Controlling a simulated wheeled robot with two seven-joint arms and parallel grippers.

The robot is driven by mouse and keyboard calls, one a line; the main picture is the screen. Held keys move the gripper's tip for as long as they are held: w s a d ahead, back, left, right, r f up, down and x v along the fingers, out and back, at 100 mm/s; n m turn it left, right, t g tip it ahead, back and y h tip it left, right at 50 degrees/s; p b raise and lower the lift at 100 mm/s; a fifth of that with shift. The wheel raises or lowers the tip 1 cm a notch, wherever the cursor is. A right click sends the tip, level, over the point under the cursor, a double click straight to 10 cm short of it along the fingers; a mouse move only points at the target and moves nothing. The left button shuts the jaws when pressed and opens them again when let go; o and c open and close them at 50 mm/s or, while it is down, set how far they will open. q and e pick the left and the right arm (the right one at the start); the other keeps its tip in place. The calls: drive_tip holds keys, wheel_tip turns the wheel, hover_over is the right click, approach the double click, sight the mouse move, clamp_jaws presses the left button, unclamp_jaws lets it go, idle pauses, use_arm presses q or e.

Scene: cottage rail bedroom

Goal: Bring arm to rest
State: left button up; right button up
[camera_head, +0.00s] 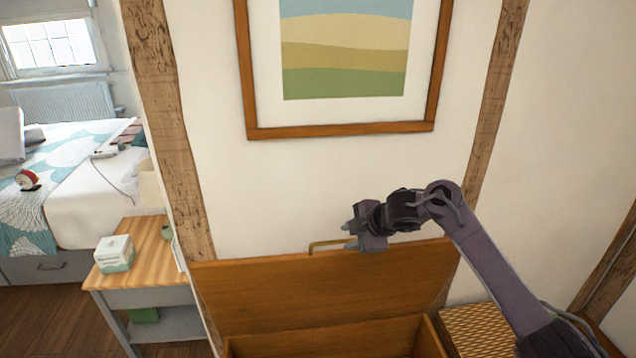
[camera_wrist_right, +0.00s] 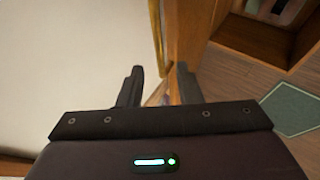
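My right gripper (camera_head: 347,235) reaches in from the right and hangs at the top edge of a raised wooden chest lid (camera_head: 300,290). Its two fingers stand apart in the right wrist view (camera_wrist_right: 158,75), with nothing clamped between them. A thin brass handle (camera_head: 325,243) on the lid's top edge lies right by the fingertips; the handle also shows just beyond them in the right wrist view (camera_wrist_right: 156,35). I cannot tell whether they touch. The lid stands open against the wall. My left gripper is out of view.
The open chest (camera_head: 325,343) lies below the lid, its inside mostly cut off. A woven box (camera_head: 478,330) stands to its right. A framed picture (camera_head: 340,128) hangs above. A side table (camera_head: 150,255) with a tissue box (camera_head: 114,254) and a bed (camera_head: 90,200) are left.

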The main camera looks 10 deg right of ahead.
drive_tip(key=s+a+f+m+t+h, duration=0.1)
drive_tip(key=s+a+f+m, duration=0.2)
drive_tip(key=s+f, duration=0.25)
drive_tip(key=s+a+f+m+h, duration=0.1)
drive_tip(key=s+a+f+m, duration=0.25)
drive_tip(key=s, duration=0.35)
drive_tip(key=s+d+m+g+h, duration=0.1)
drive_tip(key=s+d+m+g, duration=0.2)
drive_tip(key=s, duration=0.5)
drive_tip(key=s+d+m+h, duration=0.1)
drive_tip(key=s+d+m, duration=0.25)
drive_tip(key=s, duration=0.55)
drive_tip(key=s+d+m+g+h, duration=0.15)
drive_tip(key=s+m, duration=0.25)
drive_tip(key=s, duration=0.4)
wheel_tip(320, 180, down, 30)
drive_tip(key=s+g, duration=0.2)
drive_tip(key=s+d+f, duration=0.2)
drive_tip(key=s+f, duration=0.7)
drive_tip(key=s+d+f, duration=0.2)
drive_tip(key=s+f, duration=0.7)
drive_tip(key=s, duration=0.1)
drive_tip(key=shift+s+d+f+g+y, duration=0.15)
drive_tip(key=shift+s+f+g+y, duration=0.1)
drive_tip(key=shift+f+g+y, duration=0.1)
